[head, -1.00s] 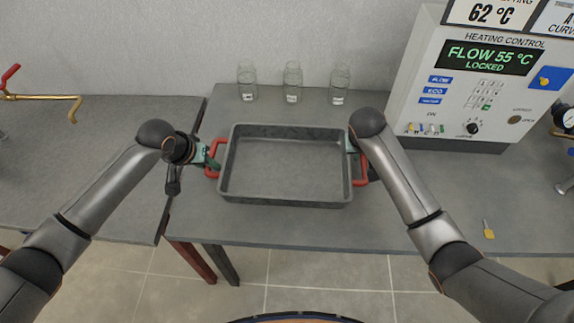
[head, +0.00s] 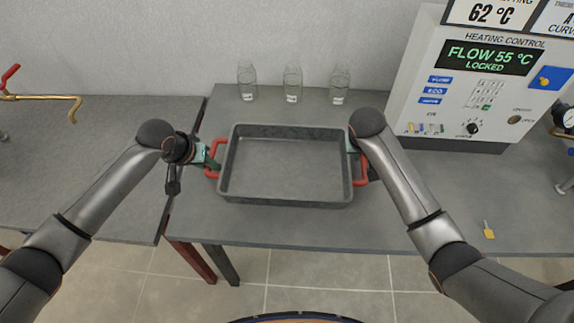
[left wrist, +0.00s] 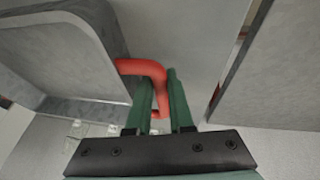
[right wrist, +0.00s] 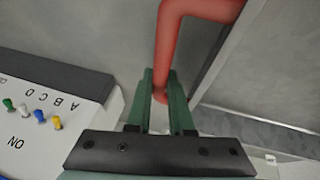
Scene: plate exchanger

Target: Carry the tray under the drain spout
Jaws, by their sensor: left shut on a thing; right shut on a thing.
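The tray (head: 285,200) is a grey, empty rectangular pan with a red handle at each end. It appears level, over the middle table; whether it touches the top I cannot tell. My left gripper (head: 212,160) is shut on the left red handle (left wrist: 157,72), whose bar runs between the green fingers in the left wrist view. My right gripper (right wrist: 162,98) is shut on the right red handle (right wrist: 186,20); in the head view my arm partly hides it. The brass spout (head: 75,108) with a red lever sits at the far left, apart from the tray.
Several glass jars (head: 292,84) stand behind the tray. A heating control box (head: 470,85) stands at the right back. A yellow tag (head: 488,229) lies at the right front. A narrow gap (head: 185,165) separates the left table (head: 90,170) from this one; the left table is largely clear.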

